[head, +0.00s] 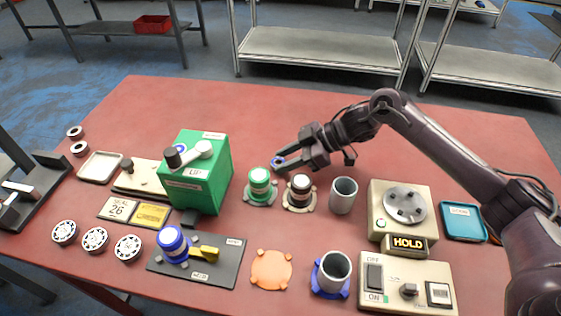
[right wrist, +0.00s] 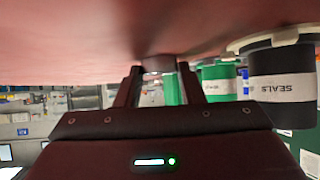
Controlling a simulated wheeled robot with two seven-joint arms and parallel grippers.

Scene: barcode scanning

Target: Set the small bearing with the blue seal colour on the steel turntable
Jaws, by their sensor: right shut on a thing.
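My right gripper (head: 283,162) is shut on a small bearing (head: 278,161), a ring with a blue seal. It is beyond the green seal pot, over the middle of the table. In the right wrist view the bearing (right wrist: 158,64) shows as a small grey rim between the fingertips, its seal colour not clear there. The steel turntable (head: 405,203) sits on a beige box with a lit HOLD sign, to the right of the gripper. No bearing is visible on it. My left gripper is not in view.
A green press (head: 196,180) stands left. A blue pot (head: 173,242) is on a black mat. The table's far strip is clear.

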